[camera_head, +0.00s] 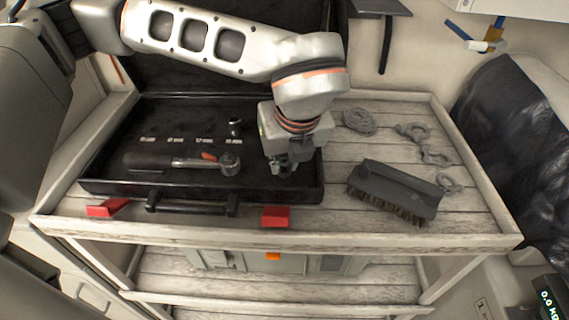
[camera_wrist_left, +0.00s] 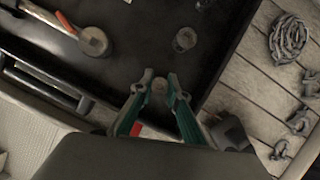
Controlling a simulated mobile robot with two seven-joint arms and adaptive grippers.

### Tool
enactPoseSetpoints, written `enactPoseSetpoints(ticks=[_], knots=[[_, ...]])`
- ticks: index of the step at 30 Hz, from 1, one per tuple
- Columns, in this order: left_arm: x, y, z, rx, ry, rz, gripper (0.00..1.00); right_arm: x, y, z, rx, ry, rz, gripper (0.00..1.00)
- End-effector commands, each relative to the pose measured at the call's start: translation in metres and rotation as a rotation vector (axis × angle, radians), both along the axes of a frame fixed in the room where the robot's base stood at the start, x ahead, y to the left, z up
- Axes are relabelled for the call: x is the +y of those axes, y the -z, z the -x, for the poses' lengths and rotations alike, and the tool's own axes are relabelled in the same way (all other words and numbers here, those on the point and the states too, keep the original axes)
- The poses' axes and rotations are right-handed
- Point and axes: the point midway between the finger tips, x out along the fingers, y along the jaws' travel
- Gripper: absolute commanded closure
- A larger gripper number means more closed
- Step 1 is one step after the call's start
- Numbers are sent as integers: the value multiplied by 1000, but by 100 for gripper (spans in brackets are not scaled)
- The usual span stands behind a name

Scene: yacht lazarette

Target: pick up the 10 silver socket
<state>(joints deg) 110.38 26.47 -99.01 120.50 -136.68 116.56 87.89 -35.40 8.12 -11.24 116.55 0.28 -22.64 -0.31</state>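In the head view my left gripper (camera_head: 283,169) points down at the right end of the black tool case (camera_head: 255,194), and the socket is hidden there. A second, wider socket (camera_wrist_left: 186,39) stands behind the fingertips in the wrist view. Another silver socket (camera_head: 235,127) stands by the rightmost white size label in the head view. My right gripper is not in view.
A ratchet (camera_head: 202,161) lies in the case left of my gripper. The case handle (camera_head: 190,206) and red latches (camera_head: 275,216) are at the front. A brush (camera_head: 394,190), coiled rope (camera_head: 359,121) and shackles (camera_head: 435,156) lie on the wooden bench to the right.

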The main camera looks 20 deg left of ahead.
Motion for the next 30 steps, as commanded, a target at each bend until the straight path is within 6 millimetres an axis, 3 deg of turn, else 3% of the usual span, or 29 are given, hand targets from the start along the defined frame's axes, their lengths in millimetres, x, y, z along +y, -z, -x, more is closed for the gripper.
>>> enactPoseSetpoints(ticks=[11,17,23,30], knots=[[0,-1,0,0,0,0,100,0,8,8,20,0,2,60],[0,-14,0,-1,-2,0,100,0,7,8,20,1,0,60],[0,-50,-1,-7,-2,2,100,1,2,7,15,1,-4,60],[0,-118,-1,-8,-3,1,100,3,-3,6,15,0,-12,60]])
